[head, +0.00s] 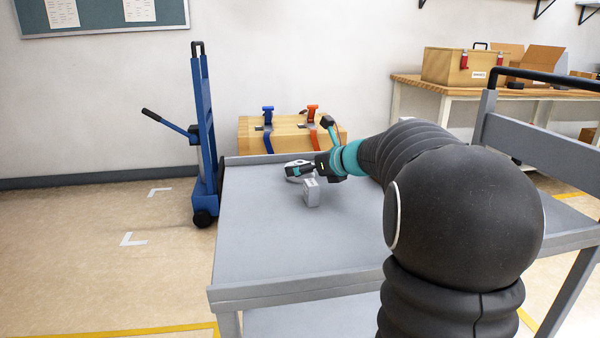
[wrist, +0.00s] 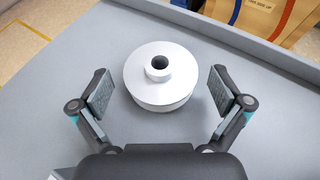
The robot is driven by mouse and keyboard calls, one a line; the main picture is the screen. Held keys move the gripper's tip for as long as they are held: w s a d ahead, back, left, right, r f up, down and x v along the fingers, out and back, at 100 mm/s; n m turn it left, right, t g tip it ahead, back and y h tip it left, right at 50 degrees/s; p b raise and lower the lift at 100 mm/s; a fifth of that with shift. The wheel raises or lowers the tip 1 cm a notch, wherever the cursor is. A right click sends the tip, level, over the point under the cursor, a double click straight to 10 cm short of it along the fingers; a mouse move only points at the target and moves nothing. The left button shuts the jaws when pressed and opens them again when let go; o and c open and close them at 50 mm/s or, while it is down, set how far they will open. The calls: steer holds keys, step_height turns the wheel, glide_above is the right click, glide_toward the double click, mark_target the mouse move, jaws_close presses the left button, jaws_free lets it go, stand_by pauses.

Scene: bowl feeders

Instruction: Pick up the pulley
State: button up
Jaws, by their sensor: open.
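The pulley is a silver-grey round disc with a raised hub and a dark bore; in the wrist view the pulley (wrist: 175,90) lies flat on the grey cart top. My gripper (wrist: 161,90) is open, with one finger on each side of the pulley and a gap between each pad and its rim. In the head view my gripper (head: 296,171) is low over the far part of the cart, and the pulley (head: 292,179) is mostly hidden behind it.
A small grey block (head: 311,193) stands on the cart top (head: 262,240) close to my gripper. The cart has a raised far lip (wrist: 230,35). A wooden box with straps (head: 289,134) is beyond it, and a blue hand truck (head: 203,140) stands left. The near cart top is clear.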

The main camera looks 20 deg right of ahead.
steer(key=x, duration=0.3)
steer(key=shift+s, duration=0.1)
steer(key=c, duration=1.2)
steer(key=shift+r, duration=0.15)
steer(key=shift+r, duration=0.55)
steer(key=r, duration=0.1)
steer(key=r+p, duration=0.1)
steer(key=r, duration=0.1)
steer(key=shift+w+d+r+p, duration=0.15)
steer(key=shift+w+r+p, duration=0.1)
steer(key=shift+p, duration=0.05)
steer(key=w+d+r+p, duration=0.1)
steer(key=w+r, duration=0.1)
steer(key=w, duration=0.1)
steer(key=w+d+r+p, duration=0.1)
steer(key=w+d+r, duration=0.1)
steer(key=w, duration=0.1)
steer(key=w+d+r+p, duration=0.1)
steer(key=w+d+r, duration=0.1)
steer(key=w, duration=0.2)
steer(key=shift+d+r, duration=0.1)
